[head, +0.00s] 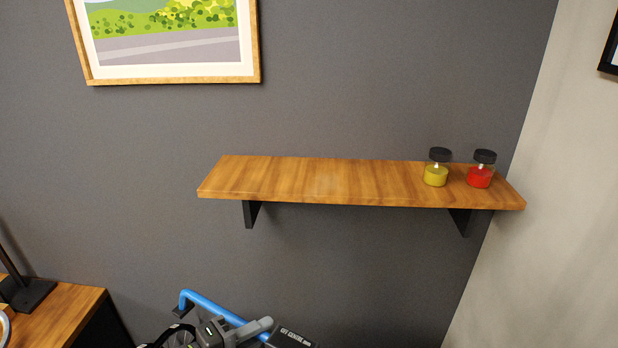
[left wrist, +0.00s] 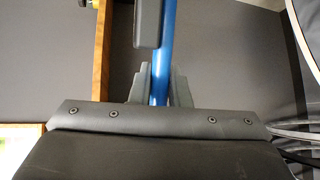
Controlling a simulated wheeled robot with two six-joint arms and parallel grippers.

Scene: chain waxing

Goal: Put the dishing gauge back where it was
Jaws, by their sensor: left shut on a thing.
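A blue bar with a bent end (head: 212,305), which I take to be the dishing gauge, shows at the bottom of the head view. My left gripper (head: 243,329) is shut on it. In the left wrist view the blue bar (left wrist: 166,50) runs upright between the grey fingers of my left gripper (left wrist: 158,86). The lower part of the bar is hidden by the gripper. A dark block with white lettering (head: 291,338) lies beside the bar; I cannot tell whether it is part of the gauge. My right gripper is not in view.
A wooden wall shelf (head: 320,182) holds a yellow jar (head: 436,175) and a red jar (head: 479,177) at its right end. Its left and middle are bare. A framed picture (head: 172,74) hangs above left. A wooden table top (head: 70,310) is at lower left.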

